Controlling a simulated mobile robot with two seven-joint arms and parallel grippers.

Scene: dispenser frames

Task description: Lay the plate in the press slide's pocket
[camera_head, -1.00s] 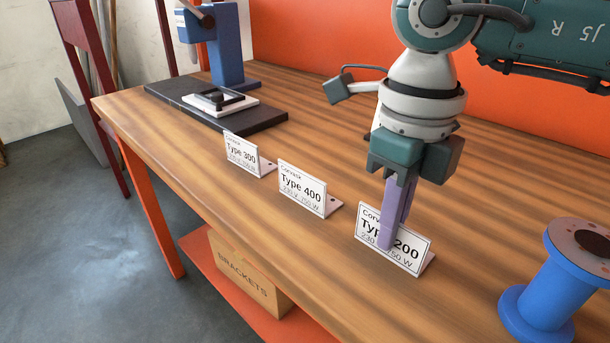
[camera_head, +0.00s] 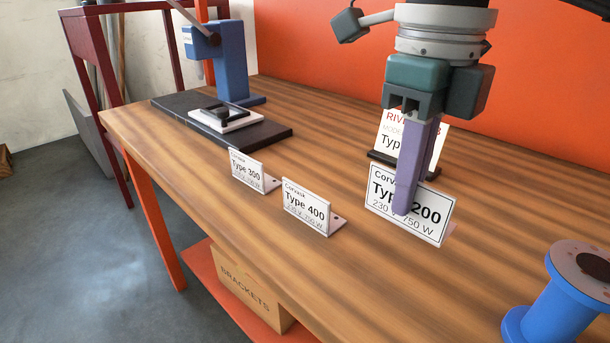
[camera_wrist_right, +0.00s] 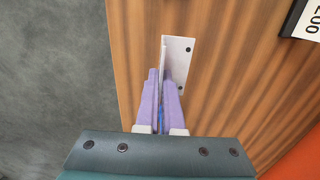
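The white "Type 200" plate (camera_head: 435,220), an angled bracket with a drilled flange, is between the purple fingers of my right gripper (camera_head: 405,208). It appears raised off the bench and roughly upright. In the right wrist view my right gripper (camera_wrist_right: 163,85) is shut on the plate's thin edge, and the plate's flange (camera_wrist_right: 179,60) shows beyond the fingertips. The press slide (camera_head: 232,121), a pale block with a dark frame, sits on the black base at the back left, far from the gripper. Its pocket is hard to make out. My left gripper is out of view.
The "Type 300" plate (camera_head: 250,172) and "Type 400" plate (camera_head: 303,208) stand along the front edge. A sign (camera_head: 436,140) on a dark foot stands behind the held plate. A blue press (camera_head: 225,60) rises behind the slide; a blue spool (camera_head: 560,305) is at front right.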

